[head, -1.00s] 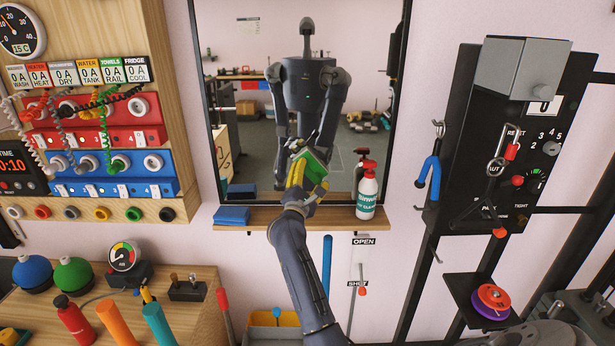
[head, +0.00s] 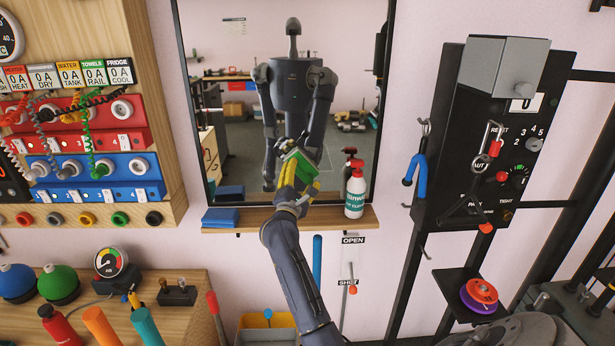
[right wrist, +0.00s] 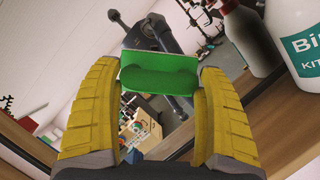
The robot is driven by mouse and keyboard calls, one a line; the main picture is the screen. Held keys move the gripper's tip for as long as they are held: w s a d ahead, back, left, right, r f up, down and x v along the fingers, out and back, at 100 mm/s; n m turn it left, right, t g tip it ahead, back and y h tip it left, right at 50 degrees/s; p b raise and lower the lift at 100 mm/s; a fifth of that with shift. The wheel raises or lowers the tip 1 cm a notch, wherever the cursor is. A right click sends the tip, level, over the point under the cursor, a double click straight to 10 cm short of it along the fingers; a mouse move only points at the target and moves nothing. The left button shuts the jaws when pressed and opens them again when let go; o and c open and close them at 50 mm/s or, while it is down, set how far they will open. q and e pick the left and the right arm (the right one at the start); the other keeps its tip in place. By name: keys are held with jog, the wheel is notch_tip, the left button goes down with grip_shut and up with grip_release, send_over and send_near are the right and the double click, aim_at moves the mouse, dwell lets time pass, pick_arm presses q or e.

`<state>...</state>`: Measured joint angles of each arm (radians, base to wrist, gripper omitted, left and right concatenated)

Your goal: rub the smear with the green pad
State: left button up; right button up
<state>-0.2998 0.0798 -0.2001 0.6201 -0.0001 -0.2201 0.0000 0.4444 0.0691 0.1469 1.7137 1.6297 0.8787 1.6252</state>
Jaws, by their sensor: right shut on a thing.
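The green pad (head: 301,162) is held in front of the lower part of the mirror (head: 225,160). My right gripper (head: 297,175), with yellow fingers, is shut on the pad. In the right wrist view, the pad (right wrist: 160,72) spans between the two yellow fingers, with the mirror glass behind it. I cannot tell whether the pad touches the glass. I cannot make out the smear; reflections fill the mirror and my gripper and pad cover part of it. My left gripper is not in view.
A wooden shelf (head: 325,219) runs below the mirror. A white spray bottle with a red top (head: 355,192) stands on it close to the right of my gripper, and a folded blue cloth (head: 220,217) lies at its left end. A black control box (head: 470,190) is at right.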

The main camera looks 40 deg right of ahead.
jog(key=w+a, duration=0.3)
jog(key=a, duration=0.2)
jog(key=shift+w, duration=0.25)
dwell(0.4)
jog(key=shift+s+a, duration=0.55)
jog(key=shift+s, duration=0.25)
jog(key=shift+s+a, duration=0.55)
jog(key=shift+s, duration=0.3)
jog(key=shift+s+a, duration=0.55)
jog(key=shift+s, duration=0.25)
jog(key=shift+s+a, duration=0.45)
jog(key=shift+s, duration=0.15)
jog(key=shift+s+a, duration=0.4)
jog(key=shift+s, duration=0.2)
